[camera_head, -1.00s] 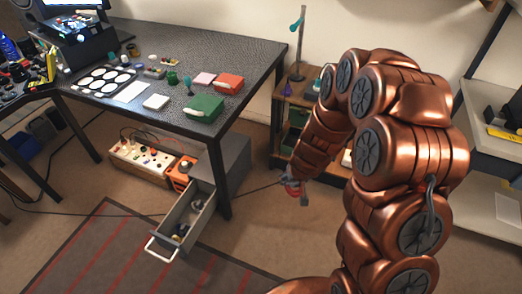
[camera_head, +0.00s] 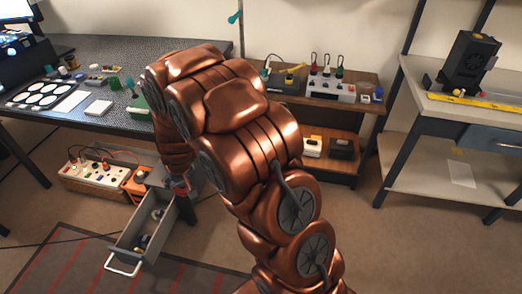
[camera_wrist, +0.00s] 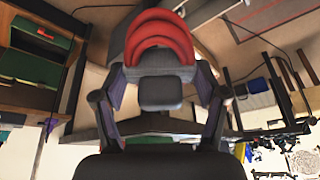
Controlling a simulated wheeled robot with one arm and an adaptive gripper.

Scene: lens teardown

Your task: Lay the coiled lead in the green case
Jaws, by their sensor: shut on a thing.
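My gripper (camera_wrist: 155,90) is shut on the coiled lead (camera_wrist: 160,38), a bundle of red loops in the wrist view. In the head view the red lead (camera_head: 181,187) shows small at the end of my arm, in front of the table and near the open drawer's upper right end. The green case (camera_head: 139,112) is on the dark table's right part. My arm hides most of it, so I cannot see inside.
A grey drawer (camera_head: 128,241) stands open below the table. A power strip box (camera_head: 95,174) is on the floor. A wooden shelf (camera_head: 357,122) with devices and a grey rack (camera_head: 398,135) stand to the right. The carpet at front right is clear.

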